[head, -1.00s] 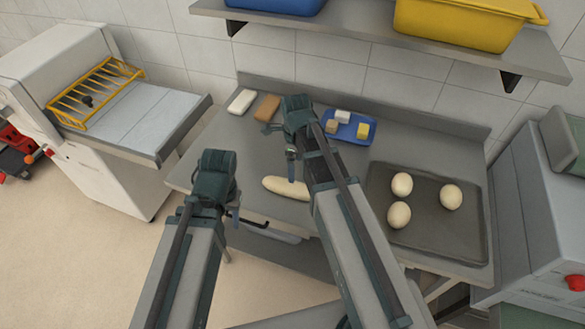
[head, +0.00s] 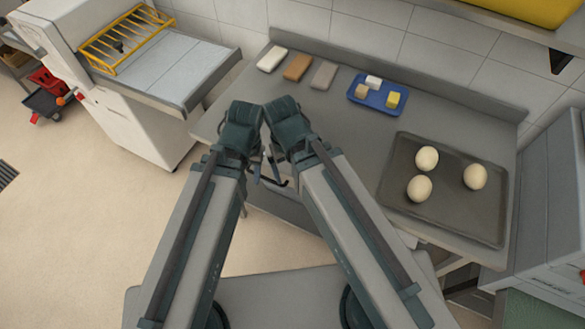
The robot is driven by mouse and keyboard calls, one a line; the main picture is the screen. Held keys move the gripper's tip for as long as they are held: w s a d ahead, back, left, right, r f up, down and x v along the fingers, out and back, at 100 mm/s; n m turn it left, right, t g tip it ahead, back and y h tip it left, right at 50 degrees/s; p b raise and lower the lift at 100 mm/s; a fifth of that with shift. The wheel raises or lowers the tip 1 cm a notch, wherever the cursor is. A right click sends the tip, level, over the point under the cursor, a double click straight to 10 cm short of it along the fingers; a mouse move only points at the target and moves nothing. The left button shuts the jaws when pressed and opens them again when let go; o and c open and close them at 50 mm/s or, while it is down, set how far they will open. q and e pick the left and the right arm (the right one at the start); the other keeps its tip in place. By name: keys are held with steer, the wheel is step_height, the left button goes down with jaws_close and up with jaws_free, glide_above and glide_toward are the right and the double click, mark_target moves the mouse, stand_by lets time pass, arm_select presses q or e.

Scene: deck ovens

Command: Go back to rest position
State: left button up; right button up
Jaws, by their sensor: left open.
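My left arm reaches in from the lower left, and my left gripper (head: 256,170) hangs below its dark wrist, open, by the front edge of the steel table (head: 340,115). I see nothing held in it. My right arm comes up from the lower right, with its wrist close beside the left one. My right gripper (head: 277,176) is mostly hidden behind the arms, so its jaws cannot be read. The two wrists nearly meet in the middle of the view. The long pale dough piece seen earlier is not visible now; the arms cover part of the table.
A dark baking tray (head: 445,218) holds three pale dough balls on the table's right. A blue tray (head: 366,101) carries small blocks. A white bar (head: 271,60), a brown bar (head: 297,67) and a grey bar (head: 323,75) lie along the back. A white machine (head: 125,110) stands left.

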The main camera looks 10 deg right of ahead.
stand_by(0.3)
step_height(320, 180, down, 4)
steer(key=b, duration=0.3)
steer(key=shift+r+b, duration=0.2)
steer(key=shift+b, duration=0.1)
